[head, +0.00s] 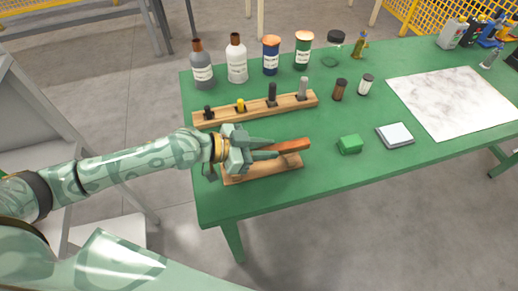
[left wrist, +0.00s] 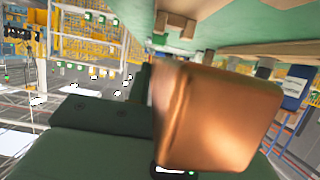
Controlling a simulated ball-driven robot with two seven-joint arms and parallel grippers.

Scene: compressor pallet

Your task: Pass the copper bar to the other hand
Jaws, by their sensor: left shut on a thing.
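The copper bar (head: 290,146) is an orange-brown block above a wooden stand (head: 262,170) near the left front of the green table. My left gripper (head: 268,147) is shut on the copper bar, whose free end points right in the head view. In the left wrist view the copper bar (left wrist: 220,115) fills the lower middle, with its end face close to the camera. The gap between the bar and the stand is hard to judge. My right gripper is not in view.
A wooden rack (head: 255,108) with several pegs stands behind the bar. Bottles and jars line the table's back edge. A green block (head: 350,144), a grey-white pad (head: 395,135) and a marble sheet (head: 457,101) lie to the right. The table's front middle is clear.

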